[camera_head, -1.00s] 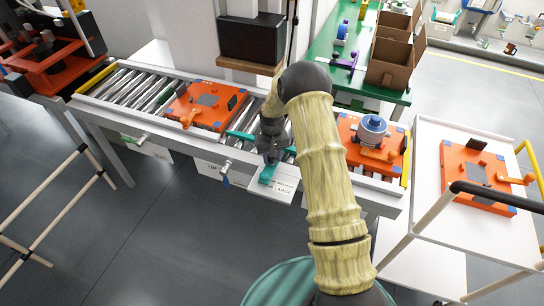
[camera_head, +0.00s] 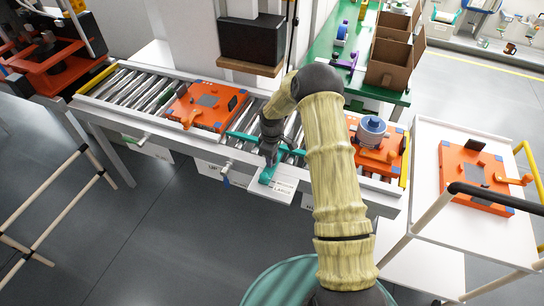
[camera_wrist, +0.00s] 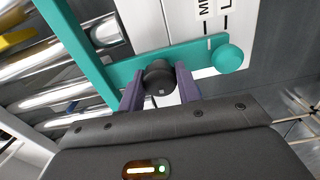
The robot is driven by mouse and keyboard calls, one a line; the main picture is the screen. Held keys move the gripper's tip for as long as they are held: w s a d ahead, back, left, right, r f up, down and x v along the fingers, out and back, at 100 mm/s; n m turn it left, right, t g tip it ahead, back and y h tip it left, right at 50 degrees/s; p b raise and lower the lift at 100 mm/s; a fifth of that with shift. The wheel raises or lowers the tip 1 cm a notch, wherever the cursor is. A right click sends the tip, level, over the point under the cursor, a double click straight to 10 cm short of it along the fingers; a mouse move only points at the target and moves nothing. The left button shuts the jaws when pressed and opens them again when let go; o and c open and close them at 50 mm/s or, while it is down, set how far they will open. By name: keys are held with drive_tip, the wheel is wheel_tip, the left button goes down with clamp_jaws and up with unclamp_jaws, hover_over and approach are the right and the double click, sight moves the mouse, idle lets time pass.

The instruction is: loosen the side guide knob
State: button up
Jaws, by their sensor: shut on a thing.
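The side guide is a teal bar (camera_wrist: 185,58) with a round teal ball handle (camera_wrist: 229,58) at its end in the wrist view. A black round knob (camera_wrist: 158,76) sits on the bar. My gripper (camera_wrist: 160,92) has its two purple fingers on either side of this knob, shut on it. In the head view my gripper (camera_head: 269,157) is at the front edge of the conveyor, and the teal guide (camera_head: 266,175) shows just below it. The knob is hidden there.
The roller conveyor (camera_head: 135,86) carries an orange fixture (camera_head: 207,105) at left and another orange fixture (camera_head: 390,148) at right with a blue-and-white part on top. A white label plate (camera_head: 283,184) hangs below the guide. A cart (camera_head: 430,150) stands at right.

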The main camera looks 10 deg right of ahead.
drive_tip(key=shift+n, duration=0.5)
drive_tip(key=shift+f, duration=0.1)
drive_tip(key=shift+s, duration=0.1)
drive_tip(key=o, duration=1)
drive_tip(key=shift+c, duration=0.2)
wheel_tip(320, 180, up, 18)
drive_tip(key=shift+f+b, duration=0.25)
drive_tip(key=shift+b, duration=0.1)
